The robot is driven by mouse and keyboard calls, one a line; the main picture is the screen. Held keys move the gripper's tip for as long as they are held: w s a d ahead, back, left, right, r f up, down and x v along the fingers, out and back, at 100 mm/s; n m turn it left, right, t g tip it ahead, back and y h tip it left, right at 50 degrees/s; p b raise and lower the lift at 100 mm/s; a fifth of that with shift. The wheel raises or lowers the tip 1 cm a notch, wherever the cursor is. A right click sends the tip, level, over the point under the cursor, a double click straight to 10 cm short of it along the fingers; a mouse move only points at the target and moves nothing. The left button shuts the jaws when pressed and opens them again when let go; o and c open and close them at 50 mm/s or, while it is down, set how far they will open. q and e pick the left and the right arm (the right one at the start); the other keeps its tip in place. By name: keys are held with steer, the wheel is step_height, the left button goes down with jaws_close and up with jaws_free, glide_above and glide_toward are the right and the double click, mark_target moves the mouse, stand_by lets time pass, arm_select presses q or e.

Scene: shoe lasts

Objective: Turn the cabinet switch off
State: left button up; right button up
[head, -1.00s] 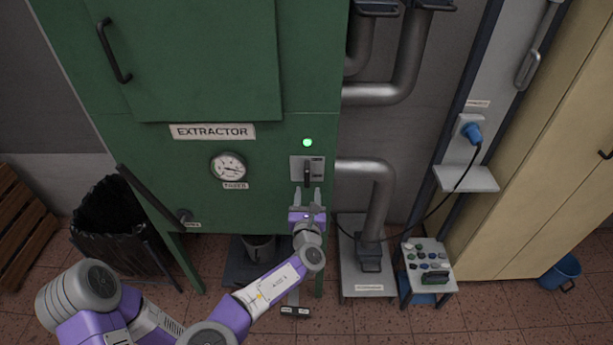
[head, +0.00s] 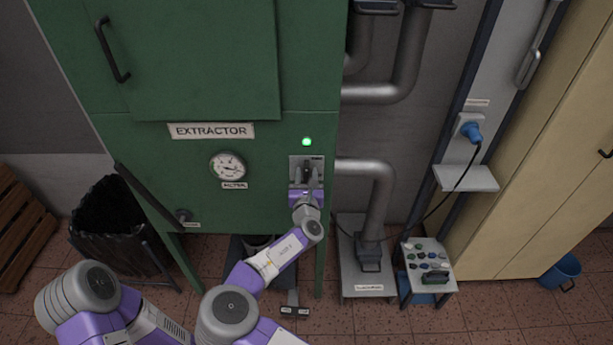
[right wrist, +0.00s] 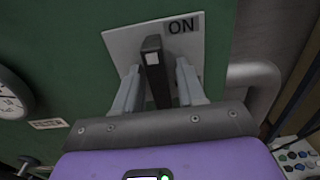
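The green extractor cabinet (head: 240,95) carries a pale switch plate (head: 318,160) with a dark lever (head: 306,166). A green lamp (head: 307,142) glows above it. In the right wrist view the black lever (right wrist: 153,68) has its end beside the ON label (right wrist: 180,24); any lower label is hidden. My right gripper (head: 306,175) is at the plate. In the right wrist view its fingers (right wrist: 157,78) stand on either side of the lever, with gaps visible, so it is open around the lever. My left gripper is not in view.
A round gauge (head: 228,166) and a long dark bar (head: 150,194) are left of the switch. A metal pipe (head: 378,190) rises close to the right. A small button stand (head: 428,262) stands farther right on the tiled floor.

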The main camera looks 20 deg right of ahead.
jaws_close()
steer(key=shift+f+m, duration=0.1)
steer(key=shift+m, duration=0.3)
steer(key=m+b, duration=0.2)
steer(key=m, duration=0.1)
steer(key=m+b, duration=0.1)
steer(key=m, duration=0.3)
steer(key=shift+m+b, duration=0.3)
steer(key=shift+b, duration=0.05)
steer(key=m+b, duration=0.1)
steer(key=m, duration=0.3)
steer(key=shift+m, duration=0.3)
steer(key=m+b, duration=0.1)
steer(key=m, duration=0.3)
steer(key=shift+m+b, duration=0.35)
steer(key=shift+m, duration=0.05)
steer(key=shift+o, duration=0.9)
jaws_free()
